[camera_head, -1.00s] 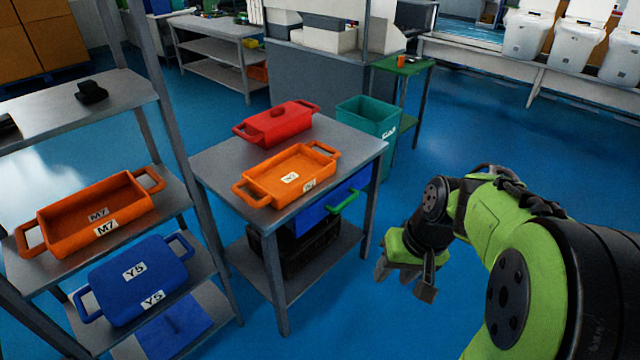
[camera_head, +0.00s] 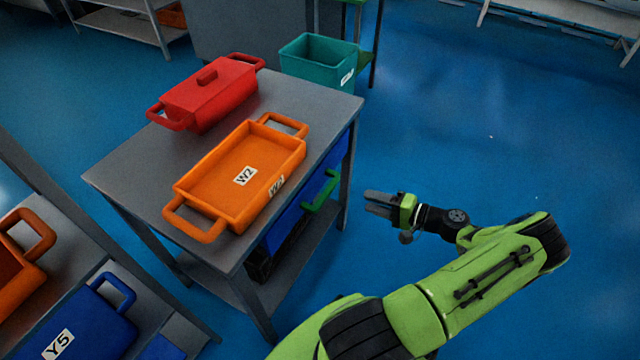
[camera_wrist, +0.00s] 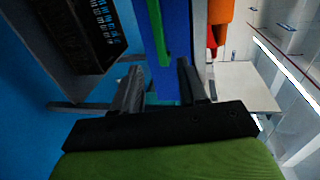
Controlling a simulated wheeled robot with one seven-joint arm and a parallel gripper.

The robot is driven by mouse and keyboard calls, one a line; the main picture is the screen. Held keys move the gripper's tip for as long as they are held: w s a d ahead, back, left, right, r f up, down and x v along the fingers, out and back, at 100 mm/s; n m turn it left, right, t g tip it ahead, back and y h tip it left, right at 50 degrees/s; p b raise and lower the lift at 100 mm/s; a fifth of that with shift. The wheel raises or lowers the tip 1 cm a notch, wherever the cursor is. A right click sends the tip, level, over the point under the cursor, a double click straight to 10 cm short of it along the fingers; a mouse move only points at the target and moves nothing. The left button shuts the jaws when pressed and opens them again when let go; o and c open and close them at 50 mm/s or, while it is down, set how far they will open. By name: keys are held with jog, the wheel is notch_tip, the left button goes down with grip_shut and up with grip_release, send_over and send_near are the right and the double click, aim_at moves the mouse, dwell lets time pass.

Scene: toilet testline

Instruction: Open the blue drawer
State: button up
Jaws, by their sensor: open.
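The blue drawer (camera_head: 289,222) sits under the grey tabletop, and it looks shut. Its green handle (camera_head: 321,191) sticks out from its front. In the wrist view the drawer front (camera_wrist: 186,52) runs upright in the picture, with the green handle (camera_wrist: 158,30) ahead of and between the fingers. My gripper (camera_head: 372,204) is open and empty, to the right of the handle and apart from it, with its fingers pointing at the drawer side. In the wrist view my gripper's two fingers (camera_wrist: 160,88) are spread.
On the grey table (camera_head: 130,160) stand an orange tray (camera_head: 215,165) marked W2 and a red lidded box (camera_head: 212,92). A black crate (camera_wrist: 92,30) is on the shelf below. A teal bin (camera_head: 318,62) stands behind. The blue floor to the right is clear.

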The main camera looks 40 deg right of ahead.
aim_at(329, 187)
jog(key=b+x, duration=0.2)
jog(key=x, duration=1.2)
jog(key=shift+a+f, duration=0.15)
jog(key=shift+f, duration=0.05)
grip_shut()
